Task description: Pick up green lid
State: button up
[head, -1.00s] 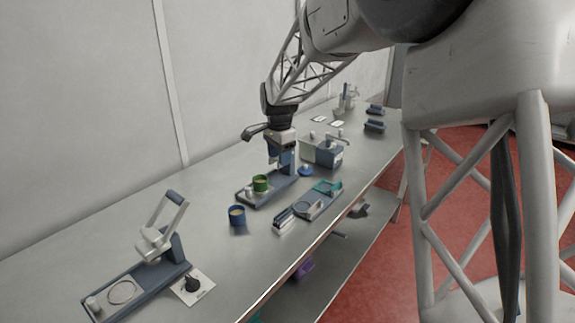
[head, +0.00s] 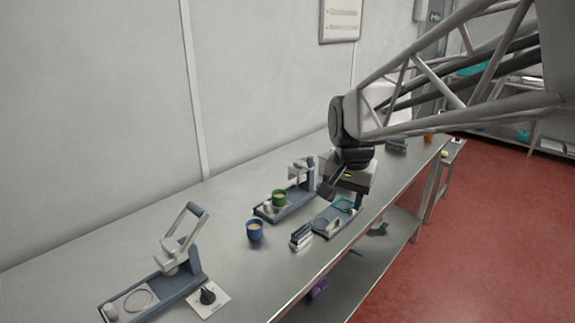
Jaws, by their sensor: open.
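A teal-green lid-like ring (head: 346,205) lies at the far end of a flat dark blue tray (head: 322,228); it is small and partly hidden, so I cannot be sure it is the green lid. One dark finger shows clearly; the other is mostly hidden. Nothing is visible between the fingers.
A blue cup (head: 254,230) and a small rack of grey-blue bars (head: 301,237) stand nearby. A lever press (head: 180,252) and a dark knob on a white card (head: 208,297) are at the front left. The steel table (head: 110,240) is clear along the wall.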

jog(key=shift+s+d+f+n+t, duration=0.25)
jog(key=shift+s+d+f+n, duration=0.75)
jog(key=shift+s, duration=4.3)
jog(key=shift+s+d+f+n+t, duration=0.4)
jog(key=shift+s+f+n, duration=1)
jog(key=shift+s, duration=3.85)
jog(key=w+a+r+m+g, duration=0.15)
jog(key=w+r, duration=0.25)
jog(key=w, duration=1.7)
jog(key=w+r+m, duration=0.3)
jog(key=w+r, duration=0.1)
jog(key=w, duration=1.7)
jog(key=w+a+f+m, duration=0.1)
jog(key=w+f, duration=0.3)
jog(key=w, duration=0.7)
jog(key=w+a+f+m, duration=0.1)
jog(key=w+f, duration=0.3)
jog(key=w, duration=0.6)
jog(key=shift+m+g, duration=0.7)
jog(key=shift+m, duration=0.15)
jog(key=w+f, duration=1.3)
jog(key=shift+w+a+f, duration=0.15)
jog(key=shift+w+a, duration=0.2)
jog(key=shift+w, duration=0.05)
jog(key=shift+w+f, duration=0.1)
jog(key=shift+f, duration=0.2)
